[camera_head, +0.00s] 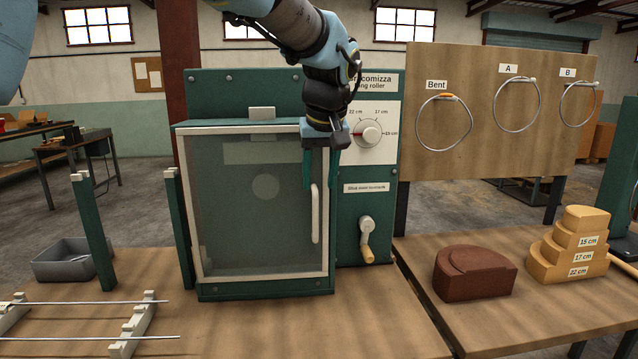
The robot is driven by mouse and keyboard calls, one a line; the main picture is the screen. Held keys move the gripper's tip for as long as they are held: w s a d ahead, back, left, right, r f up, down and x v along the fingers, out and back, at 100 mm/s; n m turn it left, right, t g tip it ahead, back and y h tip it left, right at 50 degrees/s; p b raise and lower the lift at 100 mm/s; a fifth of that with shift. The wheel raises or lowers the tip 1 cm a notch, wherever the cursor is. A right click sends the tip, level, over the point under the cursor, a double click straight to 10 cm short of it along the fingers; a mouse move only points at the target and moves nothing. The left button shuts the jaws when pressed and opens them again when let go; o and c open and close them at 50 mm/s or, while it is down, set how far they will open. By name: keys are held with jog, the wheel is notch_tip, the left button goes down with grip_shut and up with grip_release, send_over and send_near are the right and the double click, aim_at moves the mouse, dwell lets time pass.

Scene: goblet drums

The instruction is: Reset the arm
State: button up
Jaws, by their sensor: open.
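My arm comes down from the top of the head view. My gripper (321,168) points downward, with its fingers open and nothing seen between them. It is in front of the upper right part of the green ring roller machine (360,210), near the top of the white door handle (315,213). I cannot tell whether the fingers touch the door. The glazed door (225,235) with its pale frame looks shut. A dial (368,134) and a crank (367,240) are on the panel to the right of my gripper.
Rings, one tagged Bent (417,130), hang on a wooden board at right. A brown block (475,272) and a stepped yellow block (568,245) stand on the right bench. Metal rods (90,303) lie on white racks at front left, near a grey bin (65,262). The front middle bench is clear.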

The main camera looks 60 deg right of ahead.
dwell(0.4)
jog(key=w+a+f+n+y, duration=0.1)
jog(key=w+a+f, duration=0.1)
jog(key=w+a, duration=0.5)
jog(key=w+a+f+n, duration=0.15)
jog(key=w+a, duration=0.25)
jog(key=w, duration=0.8)
jog(key=w+a+f+n+y, duration=0.1)
jog(key=w+a+f, duration=0.1)
jog(key=w+a, duration=0.55)
jog(key=w+a+f+n, duration=0.1)
jog(key=w+a+f, duration=0.3)
jog(key=a, duration=0.7)
jog(key=w+a+f+n, duration=0.2)
jog(key=w+a, duration=0.1)
jog(key=a, duration=1.4)
jog(key=s+a+f+n, duration=0.1)
jog(key=s+a, duration=0.3)
jog(key=a, duration=0.4)
jog(key=s+a+f+n+g+y, duration=0.1)
jog(key=s+a+f+n, duration=0.1)
jog(key=a, duration=0.7)
jog(key=shift+s+f, duration=0.85)
jog(key=shift+a, duration=0.1)
